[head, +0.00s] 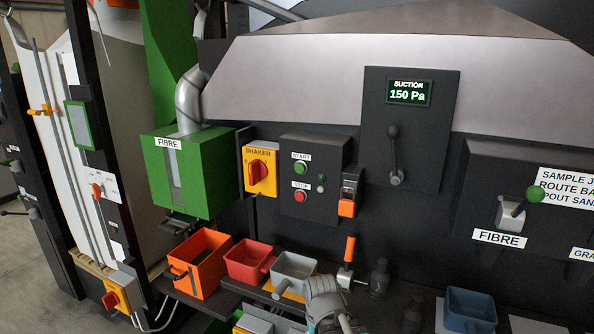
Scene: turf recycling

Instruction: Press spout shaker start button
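The green START button (300,168) is on a dark control box (325,155) in the middle of the head view, above the red STOP button (300,196). A yellow panel labelled SHAKER (249,187) with a red rotary switch (259,173) is just left of the box. My gripper (324,286) shows at the bottom centre, well below and slightly right of the START button, apart from it. Its fingers are small and bunched in this view, so I cannot tell whether it is open or shut.
Orange (207,276), red (246,275) and grey (287,285) bins stand below the panel. A green FIBRE box (200,185) is left. An orange-ended latch (347,207) and orange-handled lever (350,250) are right of the buttons. The space directly before the buttons looks clear.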

